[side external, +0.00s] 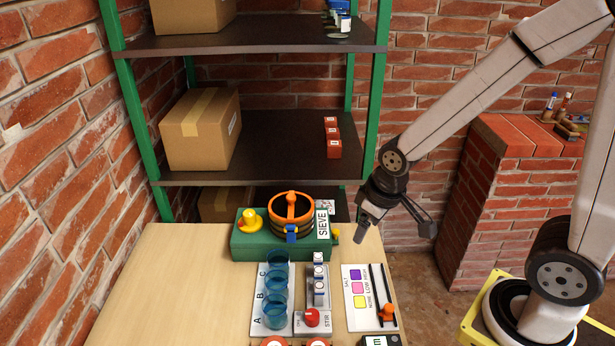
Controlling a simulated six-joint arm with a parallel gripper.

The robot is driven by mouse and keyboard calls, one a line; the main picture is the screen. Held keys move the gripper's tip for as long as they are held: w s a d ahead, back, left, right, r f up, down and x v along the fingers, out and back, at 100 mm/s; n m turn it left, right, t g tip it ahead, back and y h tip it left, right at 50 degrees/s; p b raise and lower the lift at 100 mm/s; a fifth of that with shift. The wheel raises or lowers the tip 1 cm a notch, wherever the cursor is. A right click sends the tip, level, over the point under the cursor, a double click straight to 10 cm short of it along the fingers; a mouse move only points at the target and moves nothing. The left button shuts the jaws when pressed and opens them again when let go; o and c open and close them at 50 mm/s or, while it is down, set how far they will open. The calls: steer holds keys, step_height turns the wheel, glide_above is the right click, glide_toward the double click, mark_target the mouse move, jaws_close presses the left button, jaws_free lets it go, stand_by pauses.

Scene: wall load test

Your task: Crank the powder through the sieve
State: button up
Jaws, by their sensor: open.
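The sieve is a round orange and black drum (280,214) on a green base (255,245) at the back of the table. An orange bar crosses its top, a blue part (291,234) sits at its front, and a white SIEVE label (322,224) stands at its right. A yellow knob (251,220) is on the base's left and a small yellow part (336,232) on its right; I cannot tell which part is the crank. Powder is not visible. My gripper (395,226) is open and empty, in the air to the right of the sieve, apart from it.
In front stand blue transparent cups (275,285) in a rack marked A, B, C, a STIR panel (312,318) with a red knob, and a colour-marked panel (358,300) with an orange slider. Green-framed shelves (270,150) rise behind. The table's left side (165,280) is clear.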

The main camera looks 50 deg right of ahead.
steer(key=w+a+n+h, duration=0.1)
steer(key=w+a+n, duration=0.2)
steer(key=w+n, duration=1.05)
steer(key=n+h, duration=0.3)
steer(key=n, duration=0.7)
glide_toward(249, 213)
step_height(249, 213, down, 2)
steer(key=shift+w+d, duration=0.35)
steer(key=shift+d, duration=0.15)
steer(key=shift+f, duration=0.1)
steer(key=shift+x, duration=3.85)
jaws_close()
